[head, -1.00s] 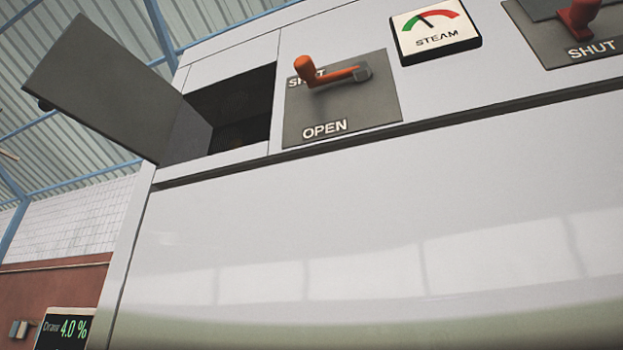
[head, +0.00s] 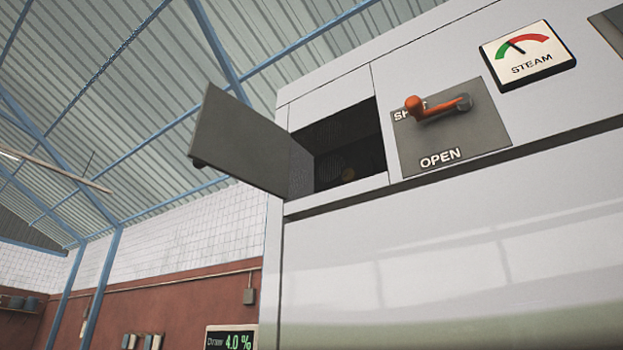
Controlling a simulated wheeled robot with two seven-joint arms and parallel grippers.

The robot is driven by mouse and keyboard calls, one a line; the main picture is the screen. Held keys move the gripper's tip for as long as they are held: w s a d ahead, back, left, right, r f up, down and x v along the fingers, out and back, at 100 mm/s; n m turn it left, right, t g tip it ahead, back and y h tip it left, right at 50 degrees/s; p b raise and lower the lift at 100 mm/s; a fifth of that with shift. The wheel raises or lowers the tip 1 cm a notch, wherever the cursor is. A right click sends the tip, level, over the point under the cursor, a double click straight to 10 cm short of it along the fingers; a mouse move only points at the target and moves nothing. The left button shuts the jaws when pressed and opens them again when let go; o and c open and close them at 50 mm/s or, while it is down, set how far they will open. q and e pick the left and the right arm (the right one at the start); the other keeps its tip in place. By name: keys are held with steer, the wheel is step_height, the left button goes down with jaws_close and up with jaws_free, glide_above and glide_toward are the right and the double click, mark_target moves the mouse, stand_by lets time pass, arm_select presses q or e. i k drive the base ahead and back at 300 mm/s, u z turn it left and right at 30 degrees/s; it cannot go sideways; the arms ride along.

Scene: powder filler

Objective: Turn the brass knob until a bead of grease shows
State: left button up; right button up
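A dark recess (head: 362,135) is set in the upper left of the white machine. Its grey door (head: 243,146) stands open, swung out to the left. Inside, low in the shadow, a small dull brownish-gold round thing (head: 348,174) shows faintly; it may be the brass knob, but it is too dark to be sure. I cannot see any grease. Neither of my grippers is in view.
Right of the recess, an orange lever (head: 440,107) sits on a grey plate marked OPEN. A steam gauge (head: 528,56) is further right. A display (head: 231,338) reading 4.0 % is below left. Left of the machine is open room.

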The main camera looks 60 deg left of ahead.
mark_target(349, 175)
steer(key=k, duration=0.5)
steer(key=u, duration=1.4)
steer(key=i, duration=0.5)
steer(key=z, duration=0.05)
